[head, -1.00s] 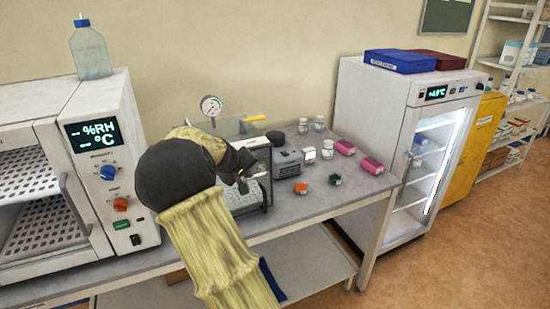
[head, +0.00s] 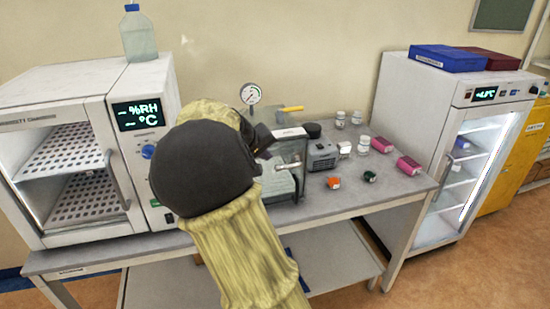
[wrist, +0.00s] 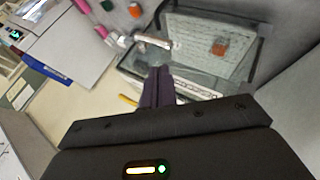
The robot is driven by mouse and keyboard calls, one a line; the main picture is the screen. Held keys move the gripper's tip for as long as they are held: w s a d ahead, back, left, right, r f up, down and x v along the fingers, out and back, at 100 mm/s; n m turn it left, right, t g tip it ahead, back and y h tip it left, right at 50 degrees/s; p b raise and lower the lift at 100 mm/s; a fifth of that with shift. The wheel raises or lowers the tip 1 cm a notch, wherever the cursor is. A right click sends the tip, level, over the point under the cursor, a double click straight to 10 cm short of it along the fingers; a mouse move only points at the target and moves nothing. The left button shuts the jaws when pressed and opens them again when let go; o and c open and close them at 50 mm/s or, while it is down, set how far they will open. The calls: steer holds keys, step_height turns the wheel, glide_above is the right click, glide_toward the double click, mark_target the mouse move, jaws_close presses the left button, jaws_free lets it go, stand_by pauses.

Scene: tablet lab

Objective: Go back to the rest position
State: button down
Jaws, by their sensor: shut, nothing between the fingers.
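My gripper (wrist: 158,86) is shut and empty in the wrist view, its dark fingers pressed together over the area beside a clear-walled chamber (wrist: 190,85). In the head view my gripper is mostly hidden behind the dark joint of my arm, with only a bit showing near the chamber (head: 287,178). The chamber stands on the grey bench, with a round gauge (head: 250,93) above it. Inside the chamber, in the wrist view, an orange-topped item (wrist: 220,47) stands on a pale perforated plate.
A white oven (head: 70,150) with perforated shelves stands left, a bottle (head: 137,35) on top. A grey pump (head: 322,155), small jars, pink boxes (head: 409,165), and orange (head: 333,183) and green (head: 370,176) caps lie right on the bench (head: 400,190). A lit fridge (head: 425,120) stands beyond.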

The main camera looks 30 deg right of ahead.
steer(key=shift+s+a+r, duration=0.1)
steer(key=shift+a+r, duration=0.1)
steer(key=shift+a, duration=0.2)
steer(key=shift+s+a+r, duration=0.1)
steer(key=shift+a+r, duration=0.05)
steer(key=shift+a, duration=0.25)
steer(key=s+a+f+y, duration=0.2)
steer(key=s+a+f, duration=0.2)
steer(key=s, duration=0.4)
steer(key=s+a+f+g+y, duration=0.1)
steer(key=s+a+f+y, duration=0.2)
steer(key=s+a+f, duration=0.2)
steer(key=s+a+f+g+y, duration=0.1)
steer(key=s+a+f, duration=0.3)
steer(key=s, duration=0.7)
step_height(320, 180, down, 2)
steer(key=shift+a+f+y, duration=0.1)
steer(key=shift+a+y, duration=0.25)
steer(key=shift+y, duration=0.45)
